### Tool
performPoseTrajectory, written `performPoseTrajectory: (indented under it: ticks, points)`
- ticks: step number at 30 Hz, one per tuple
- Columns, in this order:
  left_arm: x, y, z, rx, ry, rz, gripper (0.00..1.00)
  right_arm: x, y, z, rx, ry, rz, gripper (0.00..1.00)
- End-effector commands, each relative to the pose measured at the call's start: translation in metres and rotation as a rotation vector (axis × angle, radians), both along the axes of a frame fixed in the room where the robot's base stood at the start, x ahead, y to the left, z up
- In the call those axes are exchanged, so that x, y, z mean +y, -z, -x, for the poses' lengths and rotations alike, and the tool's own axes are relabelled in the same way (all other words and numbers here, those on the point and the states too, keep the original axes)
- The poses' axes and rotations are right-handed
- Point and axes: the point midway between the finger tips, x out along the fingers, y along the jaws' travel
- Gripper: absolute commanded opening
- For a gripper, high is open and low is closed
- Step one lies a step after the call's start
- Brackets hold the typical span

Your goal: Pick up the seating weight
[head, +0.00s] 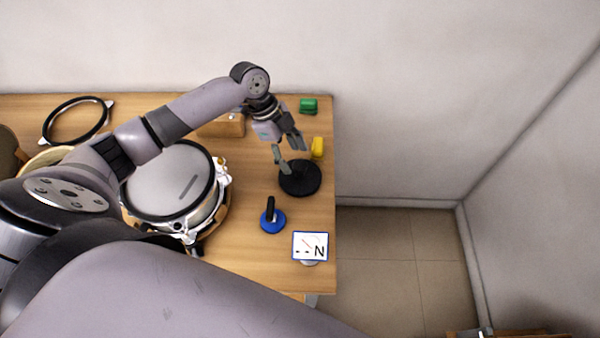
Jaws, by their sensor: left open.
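A flat black round disc (306,183) lies on the table near its right edge. A smaller blue disc (273,226) with an upright black handle stands nearer to me. Either could be the seating weight; the picture does not label them. My left gripper (294,159) is open and empty, with its fingers pointing down over the far side of the black disc. One fingertip overlaps the disc's edge in the picture; I cannot tell whether it touches. Any handle on the black disc is not clear. My right gripper is not in view.
A drum with a pale head (165,185) stands left of the discs. A black hoop (73,121) lies at the far left. Green (309,105) and yellow (318,147) blocks sit near the right edge. A gauge marked N (310,241) stands at the front right corner.

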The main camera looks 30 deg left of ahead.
Motion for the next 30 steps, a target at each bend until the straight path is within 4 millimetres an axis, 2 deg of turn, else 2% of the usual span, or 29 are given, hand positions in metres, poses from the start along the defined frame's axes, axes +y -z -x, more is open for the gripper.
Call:
performPoseTrajectory:
  ticks: [5,9,14,22,30]
  points:
    - [-0.005,0.009,-0.002,0.003,-0.001,0.0,0.56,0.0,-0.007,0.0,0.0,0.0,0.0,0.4]
    - [-0.015,0.027,-0.006,0.005,-0.001,0.001,0.56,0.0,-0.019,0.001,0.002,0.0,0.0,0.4]
    - [-0.021,0.046,-0.007,0.003,-0.001,-0.001,0.56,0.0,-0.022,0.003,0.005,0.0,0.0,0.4]
    - [-0.023,0.051,-0.008,0.0,0.001,-0.001,0.56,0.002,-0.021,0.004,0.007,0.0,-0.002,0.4]
    - [-0.022,0.051,-0.008,0.0,0.0,-0.001,0.38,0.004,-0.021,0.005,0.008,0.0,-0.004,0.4]
